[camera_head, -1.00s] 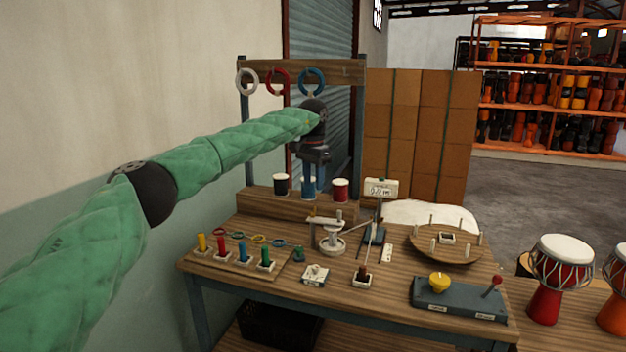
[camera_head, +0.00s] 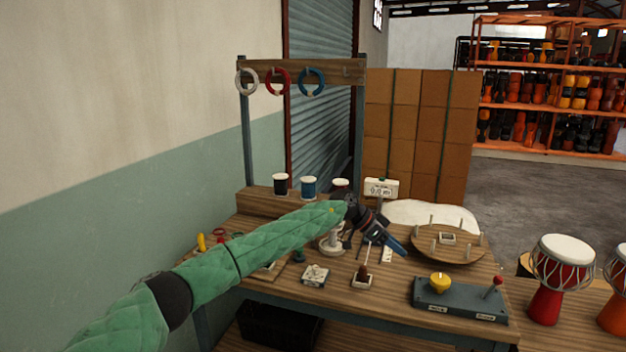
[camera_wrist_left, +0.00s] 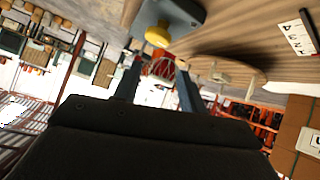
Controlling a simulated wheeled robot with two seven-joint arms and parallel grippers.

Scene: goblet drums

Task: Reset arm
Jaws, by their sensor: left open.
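My left arm, in a green quilted sleeve, reaches in from the lower left over the table in the head view. My left gripper (camera_head: 385,238) is above the middle of the table, left of the round wooden board with pegs (camera_head: 468,256). In the left wrist view, its two fingers (camera_wrist_left: 158,75) stand apart with nothing held between them. That view is tilted and shows the yellow knob (camera_wrist_left: 157,36) on its grey box beyond the fingers. The arm hides part of the coloured-peg board and the red-sided cup. My right gripper is not in view.
White, red and blue rings (camera_head: 312,82) hang on a wooden rack behind. A small display sign (camera_head: 381,188) stands behind the gripper. A grey box with a red-knobbed lever (camera_head: 459,300) sits at front right. Goblet drums (camera_head: 553,275) stand at the right.

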